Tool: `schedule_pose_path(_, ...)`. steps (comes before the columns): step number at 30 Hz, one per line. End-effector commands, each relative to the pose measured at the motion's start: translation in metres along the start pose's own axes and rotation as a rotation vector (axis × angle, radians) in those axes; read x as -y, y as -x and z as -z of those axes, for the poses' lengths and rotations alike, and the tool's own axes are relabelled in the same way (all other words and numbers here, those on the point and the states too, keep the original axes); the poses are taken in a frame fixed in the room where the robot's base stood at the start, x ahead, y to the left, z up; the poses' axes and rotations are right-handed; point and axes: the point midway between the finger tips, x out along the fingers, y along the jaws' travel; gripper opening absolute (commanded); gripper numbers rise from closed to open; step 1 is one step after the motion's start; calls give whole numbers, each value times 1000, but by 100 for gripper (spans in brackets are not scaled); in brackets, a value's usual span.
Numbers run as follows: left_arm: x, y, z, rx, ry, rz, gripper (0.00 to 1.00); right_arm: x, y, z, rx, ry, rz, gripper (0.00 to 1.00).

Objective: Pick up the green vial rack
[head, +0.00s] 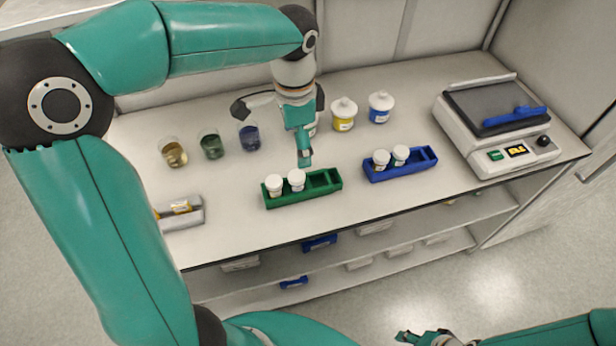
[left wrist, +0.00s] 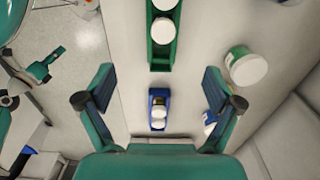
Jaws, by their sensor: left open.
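The green vial rack (head: 325,181) stands on the bench near its front edge in the head view. Two white-capped vials sit in its left part; its right slots are empty. In the left wrist view the green rack (left wrist: 160,60) is at the top centre, partly cut off by the frame edge. My left gripper (head: 304,158) points down just behind and above the rack. It is open and empty, its fingers (left wrist: 160,85) spread wide in the wrist view. My right gripper (head: 422,338) is low at the bottom edge, partly cut off, away from the bench.
A blue rack (head: 402,164) with two white-capped vials stands to the right. Behind are white-lidded jars (head: 344,114) (head: 381,107) and three beakers (head: 211,144) at the left. A scale (head: 497,125) holding a blue item stands far right. The shelves below hold trays.

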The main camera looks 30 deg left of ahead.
Motion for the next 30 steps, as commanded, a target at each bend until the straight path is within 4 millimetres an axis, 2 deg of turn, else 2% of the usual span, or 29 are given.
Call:
schedule_pose_path(6,3,-48,3,11,2,-10,92,0,0,0,1,0,0,40)
schedule_pose_path(12,3,-88,4,10,-1,-8,92,0,1,0,0,0,0,40)
schedule_pose_path(15,3,-100,6,8,-3,-8,92,0,1,0,1,0,0,40)
schedule_pose_path(23,4,-115,7,9,-5,-8,92,2,4,0,0,0,0,40)
schedule_pose_path(30,5,-149,9,8,-5,-8,92,4,10,0,0,0,0,40)
